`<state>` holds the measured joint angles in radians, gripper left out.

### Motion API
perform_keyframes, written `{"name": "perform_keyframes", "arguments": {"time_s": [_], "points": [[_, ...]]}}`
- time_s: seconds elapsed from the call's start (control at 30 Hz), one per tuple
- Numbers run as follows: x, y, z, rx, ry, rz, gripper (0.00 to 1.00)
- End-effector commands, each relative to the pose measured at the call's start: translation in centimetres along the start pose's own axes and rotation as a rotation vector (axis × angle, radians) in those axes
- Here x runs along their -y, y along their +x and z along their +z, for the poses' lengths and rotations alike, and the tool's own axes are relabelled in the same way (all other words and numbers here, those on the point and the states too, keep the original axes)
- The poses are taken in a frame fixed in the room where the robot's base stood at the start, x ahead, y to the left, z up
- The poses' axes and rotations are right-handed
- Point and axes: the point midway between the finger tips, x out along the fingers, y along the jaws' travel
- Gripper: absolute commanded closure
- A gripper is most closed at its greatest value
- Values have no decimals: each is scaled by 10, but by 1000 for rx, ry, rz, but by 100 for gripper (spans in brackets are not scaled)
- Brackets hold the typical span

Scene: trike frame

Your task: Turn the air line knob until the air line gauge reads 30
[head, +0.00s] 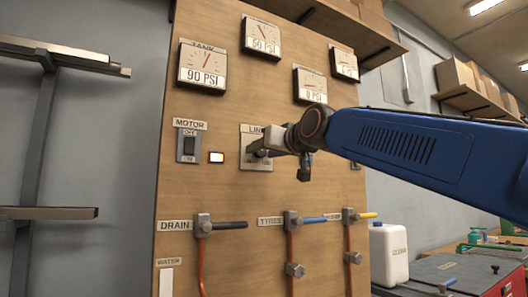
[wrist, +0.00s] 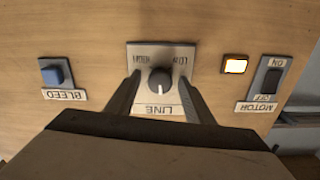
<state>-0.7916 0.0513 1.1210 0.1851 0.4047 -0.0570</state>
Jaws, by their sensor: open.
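The dark round knob (wrist: 160,78) sits on a plate (wrist: 160,52) marked LINE, upside down in the wrist view. Its white pointer mark points down in that picture. My gripper (wrist: 160,86) is open, one finger on each side of the knob, with gaps to it. In the head view my gripper (head: 265,147) is at the LINE plate (head: 249,133) and hides the knob. A gauge (head: 261,38) above the plate seems to read 50 PSI; its name is not legible. The TANK gauge (head: 203,67) reads 90 PSI. Another gauge (head: 310,85) seems to read 0 PSI.
The MOTOR switch (head: 189,146) and a lit lamp (head: 217,157) are left of the LINE plate. A blue BLEED button (wrist: 54,75) is on its other side. Below are valve levers, DRAIN (head: 226,225) black and TYRES (head: 312,220) blue.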

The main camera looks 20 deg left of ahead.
Motion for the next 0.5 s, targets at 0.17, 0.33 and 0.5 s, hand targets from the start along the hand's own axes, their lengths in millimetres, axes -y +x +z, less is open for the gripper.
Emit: {"name": "perform_keyframes", "arguments": {"time_s": [0.17, 0.33, 0.5], "points": [[0, 0, 0, 0, 0, 0, 52], [0, 0, 0, 0, 0, 0, 86], [0, 0, 0, 0, -1, 0, 93]]}}
